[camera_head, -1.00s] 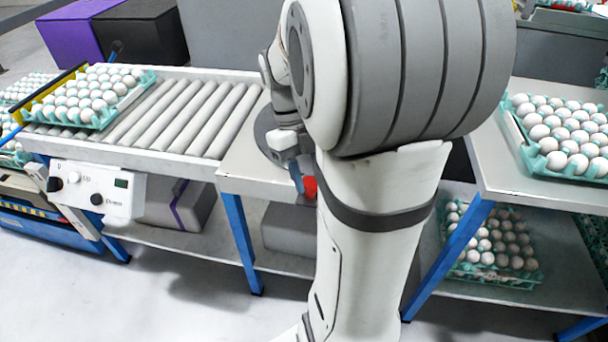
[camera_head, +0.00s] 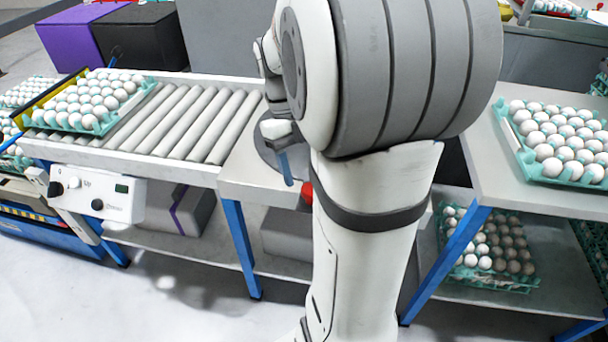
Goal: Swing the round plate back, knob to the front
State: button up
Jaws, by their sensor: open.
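The round plate (camera_head: 265,152) is a dark grey disc on the white table section at the right end of the rollers. Only its left part shows; my arm hides the rest. A red piece (camera_head: 307,193), perhaps its knob, shows low at the table's front edge, partly behind my arm. My gripper (camera_head: 286,170) has a white body and a blue finger pointing down. It is open, over the plate's front part, up and left of the red piece, with a small gap between them in the picture.
A roller conveyor (camera_head: 180,115) with an egg tray (camera_head: 147,84) lies to the left. A control box (camera_head: 97,195) hangs on its front. Another egg tray (camera_head: 519,152) sits on the right table (camera_head: 492,178). A further egg tray (camera_head: 447,262) is on the shelf below.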

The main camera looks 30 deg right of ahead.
jog(key=v, duration=0.4)
jog(key=shift+w+r+p, duration=0.1)
jog(key=shift+r+p, duration=0.05)
jog(key=shift+p, duration=0.25)
jog(key=s+a+r+m+t+p, duration=0.2)
jog(key=a+r+m+p, duration=0.2)
jog(key=m, duration=0.8)
jog(key=s+a+r+m+t+p, duration=0.2)
jog(key=a+r+m+p, duration=0.2)
jog(key=m+p, duration=0.4)
jog(key=s+a+r+m+t+p, duration=0.2)
jog(key=r+m+p, duration=0.4)
jog(key=m, duration=1)
jog(key=shift+a+t+p, duration=0.5)
jog(key=shift+a+p, duration=0.05)
jog(key=shift+a, duration=0.65)
jog(key=shift+s, duration=0.15)
